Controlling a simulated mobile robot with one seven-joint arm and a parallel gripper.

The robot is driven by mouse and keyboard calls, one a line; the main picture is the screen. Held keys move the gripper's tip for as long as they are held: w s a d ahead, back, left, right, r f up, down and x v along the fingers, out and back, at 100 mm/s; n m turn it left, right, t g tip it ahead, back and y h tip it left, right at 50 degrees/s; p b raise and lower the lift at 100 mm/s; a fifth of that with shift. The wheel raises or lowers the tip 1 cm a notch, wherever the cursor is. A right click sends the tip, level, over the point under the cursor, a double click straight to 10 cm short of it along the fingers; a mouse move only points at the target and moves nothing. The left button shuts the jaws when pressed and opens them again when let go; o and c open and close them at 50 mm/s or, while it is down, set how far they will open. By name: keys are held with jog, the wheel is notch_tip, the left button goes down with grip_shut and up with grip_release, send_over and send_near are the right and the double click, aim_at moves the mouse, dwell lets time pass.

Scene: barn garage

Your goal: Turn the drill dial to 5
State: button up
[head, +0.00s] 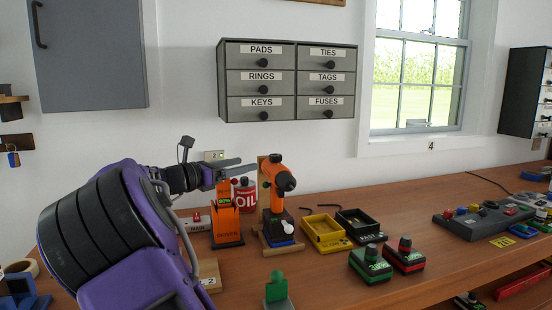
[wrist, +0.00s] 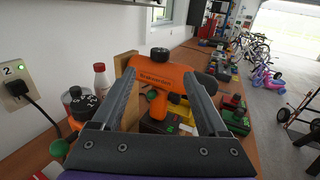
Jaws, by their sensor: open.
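An orange drill (head: 275,180) stands upright on a wooden-backed holder on the workbench. In the wrist view the drill (wrist: 163,88) shows lettering on its side and a black knob (wrist: 160,54) on top. My gripper (head: 246,165) is open and empty, reaching from the left toward the drill. In the wrist view its fingers (wrist: 163,76) frame the drill, apart from each other. A second orange tool (head: 226,219) stands left of the drill, under my gripper. A black dial with white numbers (wrist: 80,99) shows at left in the wrist view; its setting is unclear.
A red OIL container (head: 245,196) stands behind the tools. A yellow tray (head: 324,233), a black tray (head: 360,223), a green-trimmed box (head: 370,264) and a red-trimmed box (head: 404,255) lie to the right. Labelled drawers (head: 288,82) hang above. Bare bench (head: 440,262) shows toward the right front.

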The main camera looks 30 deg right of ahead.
aim_at(271, 158)
jog(key=d, duration=0.4)
jog(key=w+d, duration=0.1)
jog(key=d, duration=0.3)
jog(key=w+d, duration=0.1)
jog(key=d, duration=0.3)
jog(key=shift+d, duration=0.2)
grip_shut()
